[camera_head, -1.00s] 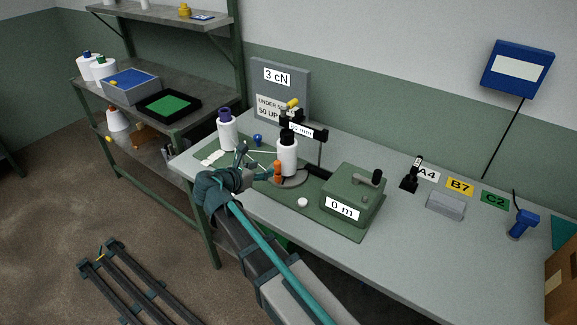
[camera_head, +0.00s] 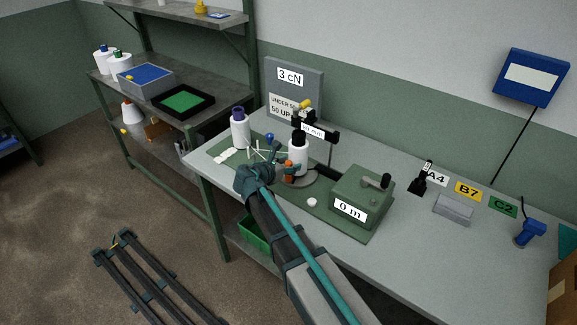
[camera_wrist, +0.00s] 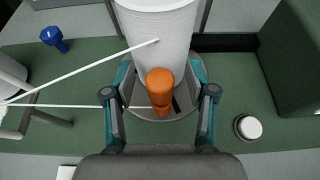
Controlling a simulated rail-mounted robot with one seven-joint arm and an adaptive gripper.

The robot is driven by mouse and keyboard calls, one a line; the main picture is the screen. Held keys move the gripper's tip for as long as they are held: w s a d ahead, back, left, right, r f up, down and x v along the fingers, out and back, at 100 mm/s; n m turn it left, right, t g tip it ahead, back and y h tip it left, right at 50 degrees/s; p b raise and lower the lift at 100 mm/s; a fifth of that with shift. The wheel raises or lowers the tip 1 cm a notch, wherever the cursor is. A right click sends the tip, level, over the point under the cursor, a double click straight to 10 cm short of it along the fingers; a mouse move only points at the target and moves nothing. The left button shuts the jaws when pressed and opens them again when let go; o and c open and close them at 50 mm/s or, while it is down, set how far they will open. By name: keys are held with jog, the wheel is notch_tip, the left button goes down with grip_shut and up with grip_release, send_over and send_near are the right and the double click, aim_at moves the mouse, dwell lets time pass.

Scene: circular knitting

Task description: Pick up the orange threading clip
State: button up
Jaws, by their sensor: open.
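The orange threading clip (camera_wrist: 159,88) stands upright in the middle of the wrist view, in front of a white yarn cone (camera_wrist: 158,28). In the head view the orange clip (camera_head: 289,170) is partly covered by my gripper (camera_head: 275,170). In the wrist view my gripper (camera_wrist: 160,108) is open, with one finger on each side of the clip. I see gaps between the clip and both fingers. The cone stands on a round grey disc (camera_wrist: 187,99), and the clip's lower end is over that disc's front part.
A white thread (camera_wrist: 80,72) runs across to the left of the clip. A green box marked "0 m" (camera_head: 360,198) and a white button (camera_wrist: 248,127) are on the right. A purple-topped cone (camera_head: 240,130) and a blue piece (camera_wrist: 54,39) are on the left.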

jog(key=shift+c, duration=0.3)
grip_shut()
jog(key=shift+r, duration=0.1)
